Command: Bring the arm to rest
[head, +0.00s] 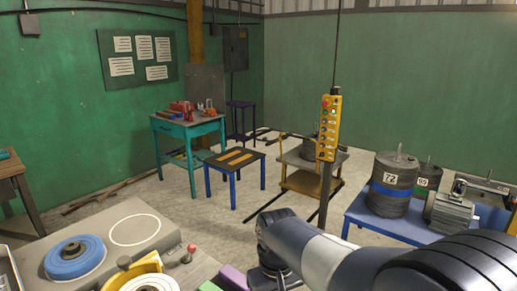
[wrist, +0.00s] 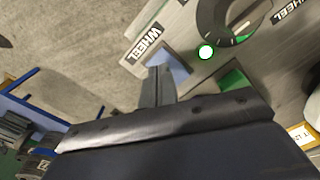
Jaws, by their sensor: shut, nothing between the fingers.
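My arm (head: 340,258) reaches in from the lower right of the head view, and its wrist end bends down near the bottom middle. My fingertips cannot be made out there. In the wrist view my gripper (wrist: 158,86) is shut and empty, its fingers together. The fingertips show over a grey board labelled WHEEL (wrist: 112,88), in front of a blue-violet block (wrist: 170,66). I cannot tell whether they touch it.
A bench (head: 170,238) with a blue disc (head: 75,257) and a red-knobbed lever (head: 190,250) lies at lower left. A yellow pendant (head: 329,128) hangs mid-view. A blue table (head: 385,228) with labelled drums (head: 392,185) and a motor (head: 453,215) stands right.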

